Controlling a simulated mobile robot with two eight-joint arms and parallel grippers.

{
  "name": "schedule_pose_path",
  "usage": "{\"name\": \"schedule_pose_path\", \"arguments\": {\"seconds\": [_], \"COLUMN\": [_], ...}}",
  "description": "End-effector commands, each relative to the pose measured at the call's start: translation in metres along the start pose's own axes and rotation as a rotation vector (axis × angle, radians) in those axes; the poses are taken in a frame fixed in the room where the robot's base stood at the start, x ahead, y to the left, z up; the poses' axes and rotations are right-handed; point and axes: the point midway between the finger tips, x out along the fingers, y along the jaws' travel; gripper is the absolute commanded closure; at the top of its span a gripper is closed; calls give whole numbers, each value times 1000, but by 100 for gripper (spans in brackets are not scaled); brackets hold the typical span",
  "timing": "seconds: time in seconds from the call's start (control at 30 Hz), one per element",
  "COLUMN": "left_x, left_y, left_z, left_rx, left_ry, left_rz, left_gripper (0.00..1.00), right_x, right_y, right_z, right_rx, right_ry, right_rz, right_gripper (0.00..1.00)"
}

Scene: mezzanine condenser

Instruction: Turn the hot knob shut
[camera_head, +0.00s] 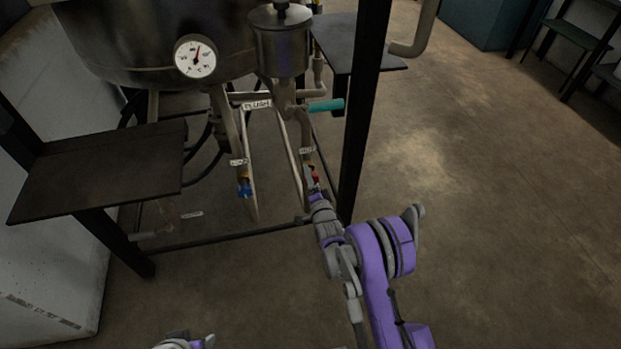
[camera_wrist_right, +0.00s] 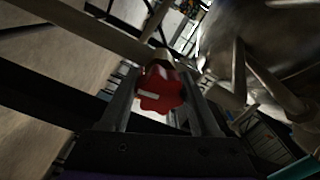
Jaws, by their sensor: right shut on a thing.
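The red knob (camera_head: 316,177), which I take to be the hot one, sits low on a pipe under the tank, below a small white label. My right gripper (camera_head: 312,187) reaches it from below and partly covers it. In the right wrist view the lobed red knob (camera_wrist_right: 160,88), with a pale strip on its face, sits between the two dark fingers of my right gripper (camera_wrist_right: 162,95), which is shut on it. The label text is too small to read. My left gripper does not show; only a bit of my left arm shows at the bottom edge.
A blue knob (camera_head: 244,187) sits on the pipe to the left. A teal-handled valve (camera_head: 326,105) sticks out above. A black frame post (camera_head: 364,110) stands close right of my gripper. A dark shelf (camera_head: 100,170) is at left. The floor at right is open.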

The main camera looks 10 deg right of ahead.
Motion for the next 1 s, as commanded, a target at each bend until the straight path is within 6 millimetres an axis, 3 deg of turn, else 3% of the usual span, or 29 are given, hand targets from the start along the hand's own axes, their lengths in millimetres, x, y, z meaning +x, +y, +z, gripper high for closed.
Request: {"name": "schedule_pose_path", "arguments": {"seconds": [0.3, 0.87, 0.9, 1.0], "left_x": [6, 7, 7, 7], "left_y": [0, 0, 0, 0], "left_z": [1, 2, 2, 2], "left_rx": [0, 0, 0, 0], "left_ry": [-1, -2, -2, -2], "left_rz": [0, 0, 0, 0], "left_gripper": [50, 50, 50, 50], "right_x": [0, 0, 0, 0], "right_y": [0, 0, 0, 0], "right_z": [-1, -1, -1, -1], "right_rx": [132, 163, 162, 162], "right_ry": [1, 2, 2, 1], "right_rz": [-1, -1, -1, -1], "right_gripper": [93, 93, 34, 16]}}
